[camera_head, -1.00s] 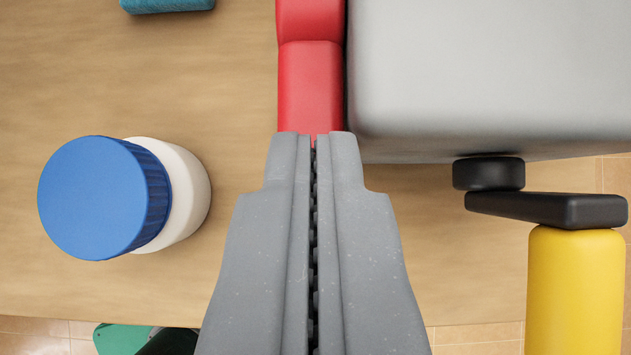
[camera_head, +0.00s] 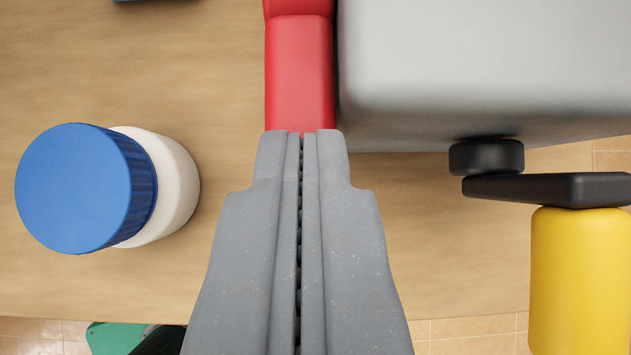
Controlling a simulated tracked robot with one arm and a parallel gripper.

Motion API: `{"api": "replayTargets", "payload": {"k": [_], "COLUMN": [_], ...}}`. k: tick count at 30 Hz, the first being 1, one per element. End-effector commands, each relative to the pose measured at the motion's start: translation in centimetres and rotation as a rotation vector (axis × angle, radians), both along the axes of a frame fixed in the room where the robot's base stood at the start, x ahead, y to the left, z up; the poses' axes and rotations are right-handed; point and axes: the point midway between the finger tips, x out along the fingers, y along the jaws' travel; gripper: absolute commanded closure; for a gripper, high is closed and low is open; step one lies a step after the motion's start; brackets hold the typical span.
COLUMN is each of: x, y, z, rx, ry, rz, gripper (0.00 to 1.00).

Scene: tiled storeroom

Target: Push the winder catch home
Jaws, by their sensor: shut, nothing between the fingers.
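The winder is a large grey box (camera_head: 480,60) at the upper right, with a black crank arm (camera_head: 550,188) and a yellow handle (camera_head: 580,280) at its near side. The red catch (camera_head: 299,75) lies along the left side of the grey box, running away from me to the top edge of the picture. My gripper (camera_head: 300,133) is shut and empty. Its tips meet the near end of the red catch in the picture; I cannot tell whether they touch it. The far end of the catch is out of view.
A white jar (camera_head: 178,185) with a blue lid (camera_head: 75,188) stands on the wooden table (camera_head: 120,290) to the left. The table's near edge and tiled floor (camera_head: 465,330) lie below, with a green object (camera_head: 110,338) at lower left.

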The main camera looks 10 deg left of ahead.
Motion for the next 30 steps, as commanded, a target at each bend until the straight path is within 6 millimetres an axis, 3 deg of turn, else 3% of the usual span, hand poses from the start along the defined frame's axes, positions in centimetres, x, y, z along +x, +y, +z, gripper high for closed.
{"api": "replayTargets", "payload": {"k": [4,9,21,30], "x": [-0.2,0.3,-1.3,-1.9], "y": [-0.1,-0.1,-4.9,-6.8], "z": [0.9,4.4,9.1,10.9], "rx": [-0.005,0.001,0.003,0.002], "ry": [0.006,-0.004,-0.007,-0.004], "rz": [0.003,-0.003,-0.005,-0.006], "gripper": [1.0,1.0,1.0,1.0]}}
